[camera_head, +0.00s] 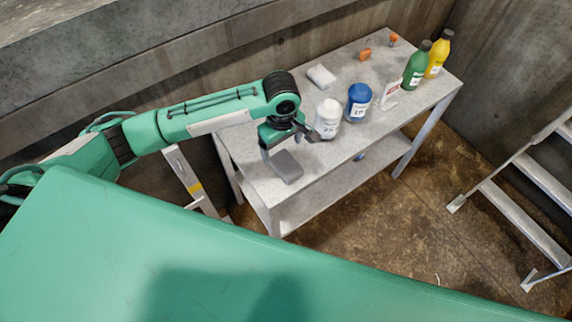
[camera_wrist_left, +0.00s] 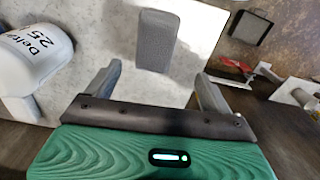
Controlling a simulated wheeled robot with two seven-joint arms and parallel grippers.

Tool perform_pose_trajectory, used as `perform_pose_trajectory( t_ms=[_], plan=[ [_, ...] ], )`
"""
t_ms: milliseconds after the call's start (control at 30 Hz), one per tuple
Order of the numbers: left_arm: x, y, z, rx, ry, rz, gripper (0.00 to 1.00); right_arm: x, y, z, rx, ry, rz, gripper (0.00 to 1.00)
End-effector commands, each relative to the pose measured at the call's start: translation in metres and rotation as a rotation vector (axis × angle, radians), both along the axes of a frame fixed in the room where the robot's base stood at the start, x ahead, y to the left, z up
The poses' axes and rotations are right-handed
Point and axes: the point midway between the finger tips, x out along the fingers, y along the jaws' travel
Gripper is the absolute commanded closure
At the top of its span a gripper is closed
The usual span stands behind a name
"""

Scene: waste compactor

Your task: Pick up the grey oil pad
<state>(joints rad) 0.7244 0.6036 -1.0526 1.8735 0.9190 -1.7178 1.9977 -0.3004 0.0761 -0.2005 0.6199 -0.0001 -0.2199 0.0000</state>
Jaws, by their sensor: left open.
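The grey oil pad (camera_head: 286,166) lies flat on the table top near its left front edge. In the left wrist view the pad (camera_wrist_left: 156,40) is a dark grey block ahead of my fingers and roughly centred between them. My left gripper (camera_head: 284,143) is just above the table at the pad's far end in the head view. In the left wrist view the left gripper (camera_wrist_left: 153,88) is open, with a finger on each side and nothing between them. Whether the fingertips are level with the pad is hard to tell. My right gripper is not in view.
The grey table (camera_head: 330,160) also holds a white bottle (camera_head: 327,119), a blue bottle (camera_head: 358,102), a white box (camera_head: 389,94), a green bottle (camera_head: 416,65), a yellow bottle (camera_head: 438,53) and a white pad (camera_head: 321,76). Metal steps (camera_head: 540,183) stand at the right.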

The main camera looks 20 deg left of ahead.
Motion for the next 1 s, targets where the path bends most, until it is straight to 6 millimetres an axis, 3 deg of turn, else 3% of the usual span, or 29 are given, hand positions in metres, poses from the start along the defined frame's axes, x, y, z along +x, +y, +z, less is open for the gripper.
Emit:
perform_pose_trajectory(
  t_ms=[133, 433, 700, 1000],
  plan=[
    [0.000, 0.000, -0.027, 0.000, 0.002, 0.000, 0.15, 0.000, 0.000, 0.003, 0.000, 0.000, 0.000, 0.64],
    [0.001, -0.004, -0.050, -0.001, 0.000, -0.002, 0.15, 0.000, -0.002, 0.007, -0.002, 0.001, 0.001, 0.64],
    [0.003, -0.009, -0.088, 0.001, -0.001, -0.002, 0.15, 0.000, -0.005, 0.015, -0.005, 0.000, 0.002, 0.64],
    [0.003, -0.009, -0.094, -0.001, -0.003, -0.003, 0.15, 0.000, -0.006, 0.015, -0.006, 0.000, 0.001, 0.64]
  ],
)
